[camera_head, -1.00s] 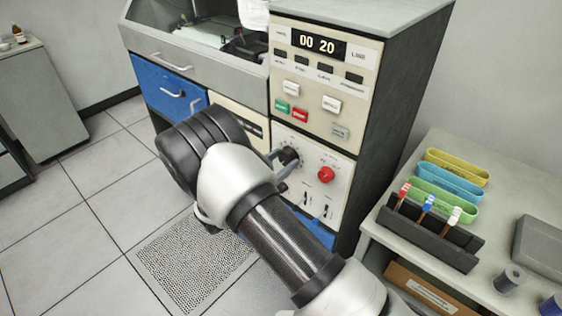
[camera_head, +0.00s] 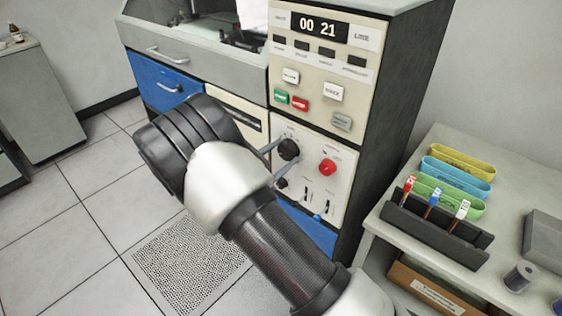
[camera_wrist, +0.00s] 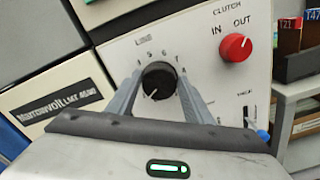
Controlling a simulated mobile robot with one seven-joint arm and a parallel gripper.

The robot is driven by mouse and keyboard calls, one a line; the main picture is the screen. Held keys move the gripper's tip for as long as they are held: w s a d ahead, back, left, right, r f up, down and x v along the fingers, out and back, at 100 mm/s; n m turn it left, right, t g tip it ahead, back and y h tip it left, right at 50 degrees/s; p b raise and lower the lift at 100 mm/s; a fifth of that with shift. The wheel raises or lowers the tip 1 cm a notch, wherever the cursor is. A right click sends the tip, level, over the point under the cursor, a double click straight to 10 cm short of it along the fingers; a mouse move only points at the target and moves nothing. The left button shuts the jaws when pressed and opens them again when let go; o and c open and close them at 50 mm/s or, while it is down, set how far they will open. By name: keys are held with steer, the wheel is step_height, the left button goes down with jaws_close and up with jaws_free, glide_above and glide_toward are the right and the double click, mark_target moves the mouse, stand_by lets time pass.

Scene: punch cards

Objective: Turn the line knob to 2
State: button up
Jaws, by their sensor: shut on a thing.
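The line knob (camera_head: 289,149) is a round black dial on the cream lower panel of the machine. In the wrist view the black knob (camera_wrist: 158,82) has a white pointer line aimed down and to the left, with small numbers arced above it. The number at the pointer is hidden or too small to read. My gripper (camera_wrist: 160,76) is shut on the knob, with one grey finger on each side. In the head view my arm covers the area left of the knob.
A red clutch knob (camera_head: 327,167) is right of the line knob, with small switches (camera_head: 306,196) below. The display (camera_head: 319,29) reads 00 21. A side table (camera_head: 480,175) at right holds coloured trays and a rack of tagged items.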

steer(key=m+b, duration=0.3)
steer(key=shift+f, duration=0.25)
steer(key=shift+s+m+b, duration=0.1)
steer(key=shift+m+b, duration=1)
steer(key=shift+m, duration=0.3)
steer(key=shift+r, duration=0.1)
steer(key=o, duration=1)
steer(key=p+v, duration=0.1)
steer(key=v, duration=1.6)
steer(key=shift+s+a, duration=0.1)
steer(key=shift+s, duration=0.1)
